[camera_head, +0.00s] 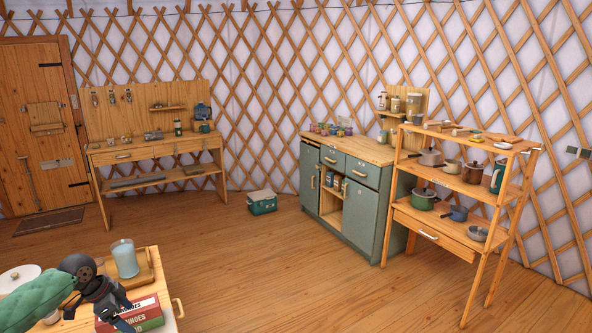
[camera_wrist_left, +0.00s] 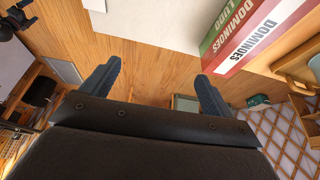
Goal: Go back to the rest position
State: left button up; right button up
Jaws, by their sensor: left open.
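My left gripper (camera_head: 118,308) is over the near table at the bottom left in the head view, beside a stack of game boxes. In the left wrist view my left gripper (camera_wrist_left: 156,88) has its two dark fingers wide apart with nothing between them. My right gripper is not in view.
The near table holds a red box (camera_head: 128,305) and a green box (camera_head: 150,322). A pale blue cup (camera_head: 125,258) stands in a wooden tray behind them, and a white round thing (camera_head: 18,279) lies left. A green cabinet (camera_head: 355,215) and shelf rack stand right.

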pick_arm(q)
jog(key=s+d+f, duration=0.2)
jog(key=d+f, duration=0.2)
jog(key=s+d+f, duration=0.3)
jog(key=d, duration=0.1)
jog(key=s+d+f, duration=0.2)
jog(key=d+f, duration=0.2)
jog(key=d, duration=0.1)
jog(key=shift+s+f, duration=0.35)
jog(key=s+d+f+n+t+y, duration=0.1)
jog(key=s+d+f+n, duration=0.15)
jog(key=s+d, duration=0.5)
jog(key=s+d+f+n, duration=0.25)
jog(key=s+d, duration=0.35)
jog(key=s, duration=0.3)
jog(key=s+r+n+y, duration=0.2)
jog(key=s+n, duration=0.2)
jog(key=s, duration=0.7)
jog(key=s+d+f+g, duration=0.1)
jog(key=s+f, duration=0.1)
jog(key=f, duration=1.6)
jog(key=s+d+f+g, duration=0.1)
jog(key=s+d+f, duration=0.1)
jog(key=f, duration=1.7)
jog(key=shift+s+d+f, duration=0.25)
jog(key=shift+f, duration=0.05)
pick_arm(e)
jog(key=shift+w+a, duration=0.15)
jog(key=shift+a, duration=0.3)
